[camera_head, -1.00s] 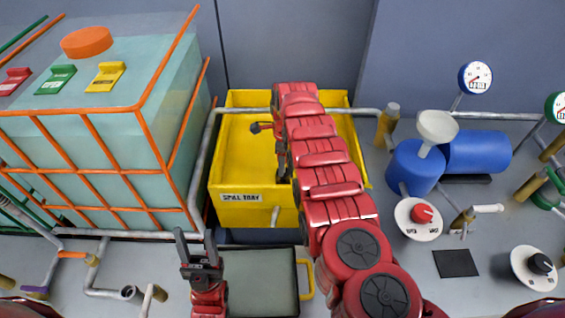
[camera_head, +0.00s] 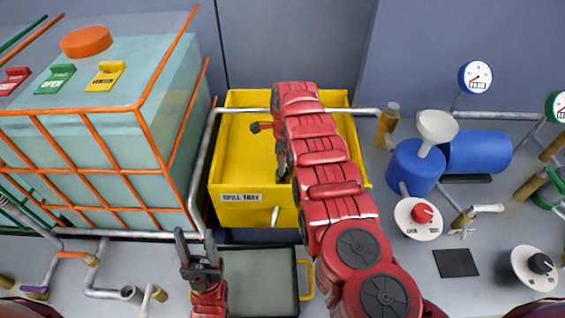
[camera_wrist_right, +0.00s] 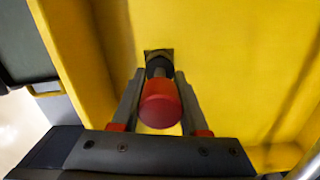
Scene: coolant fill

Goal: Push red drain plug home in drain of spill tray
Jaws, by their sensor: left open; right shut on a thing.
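The yellow spill tray (camera_head: 232,150) stands at the middle back, with a "SPILL TRAY" label on its front. In the right wrist view the red drain plug (camera_wrist_right: 160,103) is between the fingers of my right gripper (camera_wrist_right: 158,92), which is shut on it. The plug's dark lower end meets a dark square drain (camera_wrist_right: 158,54) in the yellow floor; how deep it sits I cannot tell. In the head view my right arm covers much of the tray and hides the plug. My left gripper (camera_head: 196,250) is open and empty in front of the tray.
A caged coolant tank (camera_head: 90,140) stands at the left. A grey bin (camera_head: 258,275) with a yellow handle lies in front of the tray. At the right are a blue pump (camera_head: 415,168), a funnel (camera_head: 437,127) and a red knob (camera_head: 422,213).

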